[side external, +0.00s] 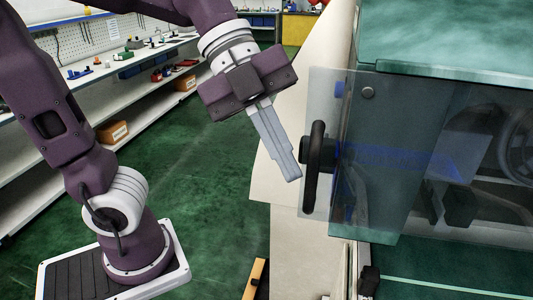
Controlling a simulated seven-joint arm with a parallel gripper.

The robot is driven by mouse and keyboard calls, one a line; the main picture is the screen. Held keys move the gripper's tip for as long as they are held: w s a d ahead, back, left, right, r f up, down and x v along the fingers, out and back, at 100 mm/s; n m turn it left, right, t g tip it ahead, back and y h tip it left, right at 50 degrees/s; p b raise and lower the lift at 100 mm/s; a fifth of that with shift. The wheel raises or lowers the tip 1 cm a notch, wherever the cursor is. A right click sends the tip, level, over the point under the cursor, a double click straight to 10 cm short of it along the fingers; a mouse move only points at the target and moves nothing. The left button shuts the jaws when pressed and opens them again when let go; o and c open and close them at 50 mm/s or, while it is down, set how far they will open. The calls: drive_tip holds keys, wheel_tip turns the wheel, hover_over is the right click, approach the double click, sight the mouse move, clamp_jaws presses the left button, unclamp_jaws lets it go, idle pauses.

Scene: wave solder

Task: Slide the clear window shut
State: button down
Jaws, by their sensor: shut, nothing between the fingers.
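The clear window (328,100) is a see-through pane on the side of the green machine at the right. Its left edge sticks out past the machine's corner. A black handle (316,168) stands upright on the pane. My gripper (291,172) is shut and empty, pointing down and to the right. Its fingertips are just left of the handle in the picture; I cannot tell whether they touch it. Behind the pane, blue parts and dark parts inside the machine show through.
The green machine (450,60) fills the right side. Shelves (140,70) with small parts and cardboard boxes stand at the back left. Green floor (220,190) lies open between the shelves and the machine. A wooden piece (256,280) is at the bottom.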

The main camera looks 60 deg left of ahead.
sight(322, 144)
drive_tip(key=w+d, duration=0.4)
drive_tip(key=shift+w+d, duration=0.15)
